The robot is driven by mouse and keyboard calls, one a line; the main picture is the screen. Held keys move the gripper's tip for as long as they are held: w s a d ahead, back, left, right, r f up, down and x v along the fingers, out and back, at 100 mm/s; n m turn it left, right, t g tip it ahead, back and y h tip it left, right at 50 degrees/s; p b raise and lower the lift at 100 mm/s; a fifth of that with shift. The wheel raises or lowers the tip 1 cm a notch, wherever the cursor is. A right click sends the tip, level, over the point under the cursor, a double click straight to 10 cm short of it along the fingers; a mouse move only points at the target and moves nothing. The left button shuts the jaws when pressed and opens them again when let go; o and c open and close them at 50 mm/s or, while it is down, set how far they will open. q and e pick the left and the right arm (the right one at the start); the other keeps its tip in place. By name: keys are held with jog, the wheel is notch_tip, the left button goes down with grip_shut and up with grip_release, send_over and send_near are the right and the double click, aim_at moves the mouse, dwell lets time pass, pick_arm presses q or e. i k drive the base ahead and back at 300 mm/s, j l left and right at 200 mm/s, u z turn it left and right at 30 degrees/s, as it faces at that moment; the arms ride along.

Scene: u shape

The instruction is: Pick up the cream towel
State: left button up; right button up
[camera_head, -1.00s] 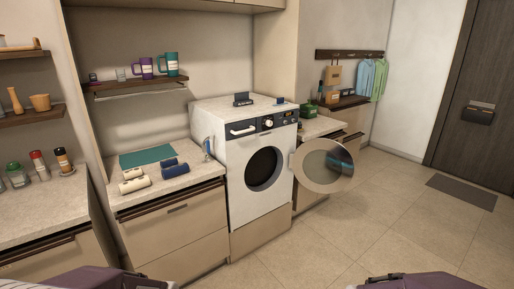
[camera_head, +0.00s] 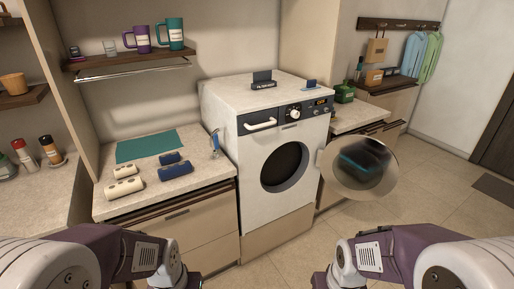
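Two cream rolled towels lie on the counter left of the washing machine: a smaller one (camera_head: 123,170) behind and a larger one (camera_head: 124,188) near the front edge. Two dark blue rolled towels lie just right of them, a smaller one (camera_head: 171,158) behind and a larger one (camera_head: 175,169) in front. A flat teal mat (camera_head: 146,146) lies behind the rolls. My two arms come in at the bottom corners, below and in front of the counter. The grippers themselves are cut off below the picture, so their fingers are hidden.
The washing machine (camera_head: 272,150) stands right of the counter (camera_head: 207,175) with its round door (camera_head: 358,190) swung open. A blue-and-white upright item (camera_head: 215,143) stands at the counter's right. A shelf (camera_head: 125,60) with mugs hangs above. Floor is free at right.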

aim_at(120, 190)
jog(key=u, duration=1.3)
